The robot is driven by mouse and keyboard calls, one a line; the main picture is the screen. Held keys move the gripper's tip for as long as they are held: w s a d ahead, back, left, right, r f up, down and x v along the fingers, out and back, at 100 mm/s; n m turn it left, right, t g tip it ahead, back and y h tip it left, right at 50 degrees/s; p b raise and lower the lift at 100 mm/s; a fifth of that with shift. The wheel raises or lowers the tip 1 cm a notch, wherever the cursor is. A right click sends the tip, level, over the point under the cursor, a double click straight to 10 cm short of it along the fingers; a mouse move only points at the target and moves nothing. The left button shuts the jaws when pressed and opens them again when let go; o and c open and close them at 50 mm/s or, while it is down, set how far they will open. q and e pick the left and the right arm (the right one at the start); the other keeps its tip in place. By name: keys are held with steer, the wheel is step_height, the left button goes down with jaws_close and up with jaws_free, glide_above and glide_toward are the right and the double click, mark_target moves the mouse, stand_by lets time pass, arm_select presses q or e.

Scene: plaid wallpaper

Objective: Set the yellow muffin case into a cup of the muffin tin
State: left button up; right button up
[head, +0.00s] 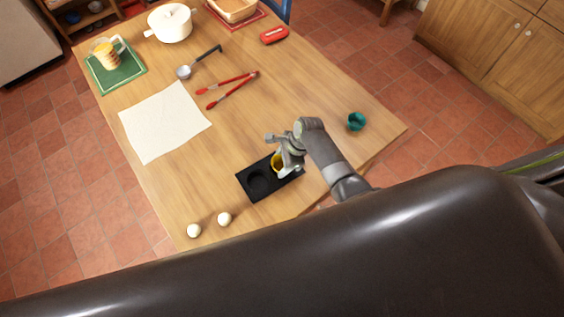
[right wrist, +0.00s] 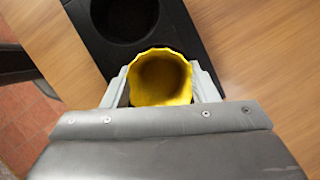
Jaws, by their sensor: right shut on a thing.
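The yellow muffin case (right wrist: 160,78) is between the fingers of my right gripper (right wrist: 163,88), which is shut on it. In the head view, a sliver of the yellow case (head: 276,163) shows beside my right gripper (head: 283,165). The black muffin tin (head: 243,180) lies near the table's front edge. Its left cup is empty. The case is over or in the tin's right cup; I cannot tell which, because the gripper hides it. In the right wrist view, the tin (right wrist: 90,40) runs behind the case, with one empty cup beyond it. My left gripper is not in view.
A teal case (head: 356,121) stands to the right. Two white eggs (head: 224,219) lie in front of the tin. Red tongs (head: 232,88), a ladle (head: 184,72) and a cream cloth (head: 164,122) lie farther back. A white pot (head: 170,24) stands at the back.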

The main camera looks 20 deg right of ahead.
steer(key=shift+s+d+f, duration=0.1)
steer(key=shift+s+f, duration=0.45)
steer(key=shift+f, duration=0.1)
steer(key=o, duration=1)
steer(key=shift+c, duration=0.2)
steer(key=shift+o, duration=0.4)
steer(key=shift+w+d+r, duration=0.15)
steer(key=shift+d+r, duration=0.05)
steer(key=shift+r, duration=0.25)
steer(key=shift+o, duration=0.3)
steer(key=w+v, duration=0.1)
steer(key=v, duration=1.6)
steer(key=shift+a+r, duration=0.3)
steer(key=shift+r, duration=0.1)
steer(key=shift+s, duration=0.1)
